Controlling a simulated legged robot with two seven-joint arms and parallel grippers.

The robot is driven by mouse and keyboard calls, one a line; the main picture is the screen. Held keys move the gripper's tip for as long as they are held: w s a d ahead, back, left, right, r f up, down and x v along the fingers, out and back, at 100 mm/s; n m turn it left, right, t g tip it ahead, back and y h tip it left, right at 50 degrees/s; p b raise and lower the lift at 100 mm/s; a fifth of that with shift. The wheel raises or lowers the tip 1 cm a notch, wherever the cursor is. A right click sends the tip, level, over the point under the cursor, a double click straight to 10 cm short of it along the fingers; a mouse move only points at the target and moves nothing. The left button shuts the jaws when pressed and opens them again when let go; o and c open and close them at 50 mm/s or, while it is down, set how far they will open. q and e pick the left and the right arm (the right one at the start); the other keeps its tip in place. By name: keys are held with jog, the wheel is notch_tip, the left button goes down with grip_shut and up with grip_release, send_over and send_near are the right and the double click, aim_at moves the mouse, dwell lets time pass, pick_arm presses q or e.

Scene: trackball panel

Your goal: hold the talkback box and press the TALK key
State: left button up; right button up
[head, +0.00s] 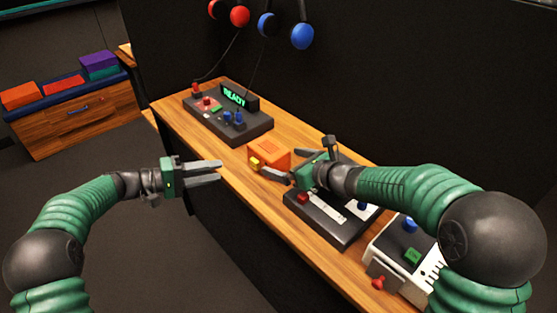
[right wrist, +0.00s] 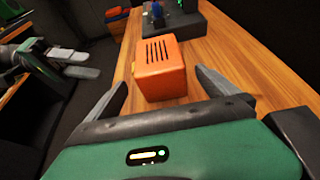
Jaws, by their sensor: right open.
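The talkback box (head: 276,151) is a small orange box on the wooden bench, with a yellow key (head: 254,162) on its side, probably the TALK key. My right gripper (head: 282,164) is open. Its fingers reach toward the box from either side, and I see gaps between them and the box. My left gripper (head: 219,170) is open and empty, off the bench edge to the left of the box. It also shows in the right wrist view (right wrist: 92,64).
A dark panel (head: 250,128) with a READY display stands behind the box. A second dark panel (head: 318,220) and a white panel (head: 375,256) are nearer on the bench (head: 222,158). Headsets hang on the wall. A wooden cabinet (head: 75,120) stands far left.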

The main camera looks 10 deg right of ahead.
jog(key=x, duration=0.2)
jog(key=shift+w+a+f, duration=0.1)
jog(key=shift+w+f, duration=0.05)
jog(key=shift+w, duration=0.3)
pick_arm(q)
jog(key=shift+d, duration=0.15)
pick_arm(e)
jog(key=c, duration=1.5)
pick_arm(q)
jog(key=shift+c, duration=0.5)
pick_arm(e)
jog(key=shift+c, duration=0.4)
pick_arm(q)
grip_shut()
